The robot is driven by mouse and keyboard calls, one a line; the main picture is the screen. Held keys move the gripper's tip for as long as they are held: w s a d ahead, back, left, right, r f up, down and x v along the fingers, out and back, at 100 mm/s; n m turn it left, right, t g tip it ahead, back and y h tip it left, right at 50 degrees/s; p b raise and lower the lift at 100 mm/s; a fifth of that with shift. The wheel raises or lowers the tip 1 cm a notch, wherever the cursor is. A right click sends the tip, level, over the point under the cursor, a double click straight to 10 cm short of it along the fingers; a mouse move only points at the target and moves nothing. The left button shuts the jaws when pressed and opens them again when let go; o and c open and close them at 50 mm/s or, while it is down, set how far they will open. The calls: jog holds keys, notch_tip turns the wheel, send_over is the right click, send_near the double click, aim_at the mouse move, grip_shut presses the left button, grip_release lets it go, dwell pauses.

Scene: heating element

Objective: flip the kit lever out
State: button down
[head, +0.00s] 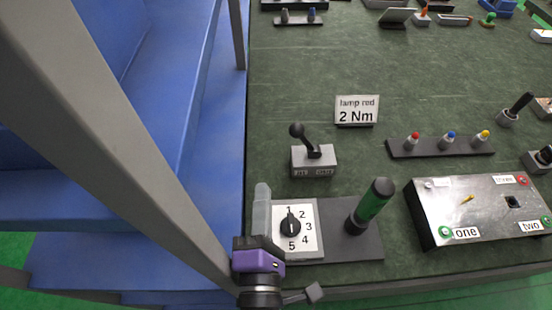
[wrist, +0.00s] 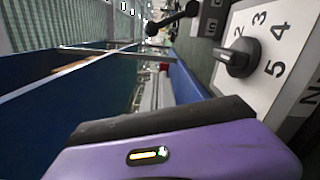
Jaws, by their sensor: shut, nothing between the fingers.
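A lever with a black ball knob (head: 297,130) stands on a small grey block (head: 313,161) on the green table, and its stick leans up and to the left. The block's front has two small labels too small to read surely. In the wrist view the lever (wrist: 172,18) shows at the top, with part of its block (wrist: 207,18). My gripper (head: 262,190) has a purple body and pale grey fingers, and is shut and empty. It is at the table's left edge, nearer than the lever and to its left, not touching it. The wrist view does not clearly show the fingertips.
A numbered dial plate (head: 309,244) lies just right of my gripper, with a green-and-black cylinder (head: 371,207) beside it. A metal box (head: 475,222) stands further right. A "lamp red 2 Nm" sign (head: 356,109) stands behind the lever. A grey post (head: 130,140) and blue shelving fill the left.

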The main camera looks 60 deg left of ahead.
aim_at(295, 134)
jog(key=w+a+r+p, duration=0.1)
jog(key=w+a, duration=0.6)
jog(key=w, duration=0.1)
jog(key=shift+w+a+r, duration=0.15)
jog(key=shift+w+r, duration=0.05)
jog(key=shift+w, duration=0.1)
jog(key=shift+w+r, duration=0.1)
dwell(0.5)
jog(key=w+m, duration=0.1)
jog(key=d+r+m, duration=0.1)
jog(key=m, duration=0.1)
jog(key=shift+w+r, duration=0.3)
jog(key=shift+w, duration=0.1)
jog(key=shift+w+d+r+m, duration=0.3)
jog(key=shift+w+m, duration=0.25)
jog(key=shift+m, duration=0.5)
jog(key=shift+w+d+r+m, duration=0.2)
jog(key=shift+w+m, duration=0.3)
jog(key=shift+m, duration=0.6)
jog(key=shift+w+d+r+m, duration=0.2)
jog(key=shift+w+d+m, duration=0.25)
jog(key=shift+m, duration=0.6)
jog(key=shift+w+a, duration=0.1)
